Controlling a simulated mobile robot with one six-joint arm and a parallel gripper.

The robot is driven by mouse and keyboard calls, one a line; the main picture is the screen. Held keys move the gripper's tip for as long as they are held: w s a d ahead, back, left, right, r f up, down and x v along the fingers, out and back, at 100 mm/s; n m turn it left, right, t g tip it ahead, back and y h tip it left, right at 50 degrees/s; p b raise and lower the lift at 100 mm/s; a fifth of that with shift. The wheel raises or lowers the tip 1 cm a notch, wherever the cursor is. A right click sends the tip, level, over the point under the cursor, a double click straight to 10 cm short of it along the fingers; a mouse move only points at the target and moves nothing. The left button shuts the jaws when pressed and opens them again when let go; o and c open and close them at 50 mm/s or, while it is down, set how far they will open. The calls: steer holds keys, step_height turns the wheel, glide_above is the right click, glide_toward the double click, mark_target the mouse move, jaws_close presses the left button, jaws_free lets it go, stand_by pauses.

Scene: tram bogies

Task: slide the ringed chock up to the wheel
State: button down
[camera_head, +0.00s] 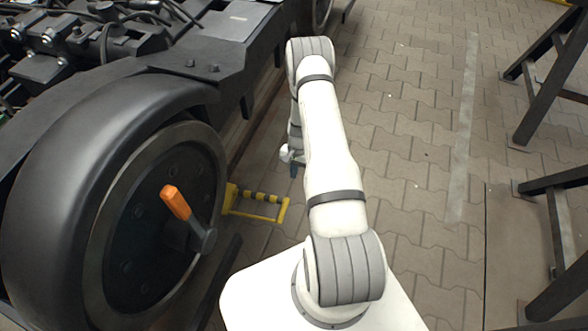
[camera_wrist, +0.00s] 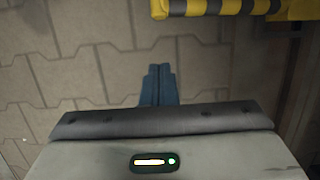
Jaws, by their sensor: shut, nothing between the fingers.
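The chock (camera_head: 232,196) is yellow, with a black-and-yellow striped bar and a yellow frame reaching right from it. It lies on the floor at the right side of the big dark wheel (camera_head: 145,235); I cannot tell whether it touches the wheel. My gripper (camera_head: 293,171) is up and to the right of the chock in the head view, mostly hidden behind my arm. In the wrist view its blue fingers (camera_wrist: 160,72) are together and empty over the paving. The striped bar (camera_wrist: 215,7) crosses the top of the wrist view, apart from the fingers.
An orange handle (camera_head: 175,201) sticks out from the wheel hub. The bogie frame (camera_head: 195,68) overhangs above the wheel. Dark steel stands (camera_head: 548,80) are at the right. The paved floor (camera_head: 410,150) between is clear.

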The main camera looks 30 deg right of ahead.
steer(key=s+a+f+b, duration=0.2)
steer(key=s+a+f, duration=0.1)
steer(key=f, duration=0.2)
steer(key=shift+s+a+f, duration=0.25)
steer(key=shift+a, duration=0.05)
